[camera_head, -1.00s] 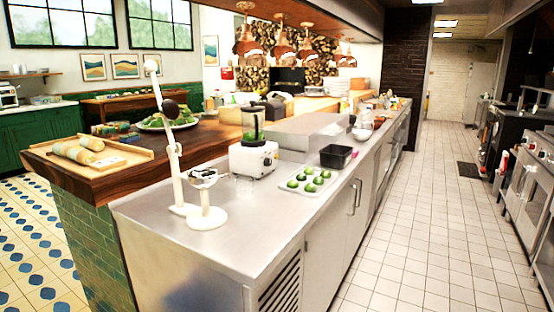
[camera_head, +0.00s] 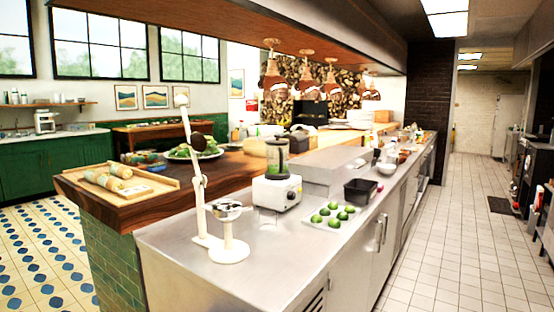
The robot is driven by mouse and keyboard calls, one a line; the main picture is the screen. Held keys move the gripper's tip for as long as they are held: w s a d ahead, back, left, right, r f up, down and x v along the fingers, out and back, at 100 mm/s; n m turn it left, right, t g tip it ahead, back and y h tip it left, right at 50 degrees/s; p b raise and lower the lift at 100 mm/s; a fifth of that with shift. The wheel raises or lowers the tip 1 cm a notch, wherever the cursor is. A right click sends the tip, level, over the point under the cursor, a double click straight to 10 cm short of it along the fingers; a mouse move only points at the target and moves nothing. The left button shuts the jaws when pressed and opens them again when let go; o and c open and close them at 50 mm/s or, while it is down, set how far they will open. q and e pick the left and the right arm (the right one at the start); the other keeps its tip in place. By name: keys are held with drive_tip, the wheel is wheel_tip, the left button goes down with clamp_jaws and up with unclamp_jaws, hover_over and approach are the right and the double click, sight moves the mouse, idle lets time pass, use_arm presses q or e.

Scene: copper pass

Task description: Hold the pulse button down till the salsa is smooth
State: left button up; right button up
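The blender (camera_head: 277,180) stands upright on the steel counter (camera_head: 190,262). It has a white base with a dark knob or button area on its front, and a clear jar (camera_head: 275,158) with a dark lid and green contents. The pulse button is too small to make out, and how smooth the salsa is cannot be told. Neither of my grippers shows in the view, and nothing touches the blender.
A wooden ledge with a tray of rolls (camera_head: 110,182) is at left.

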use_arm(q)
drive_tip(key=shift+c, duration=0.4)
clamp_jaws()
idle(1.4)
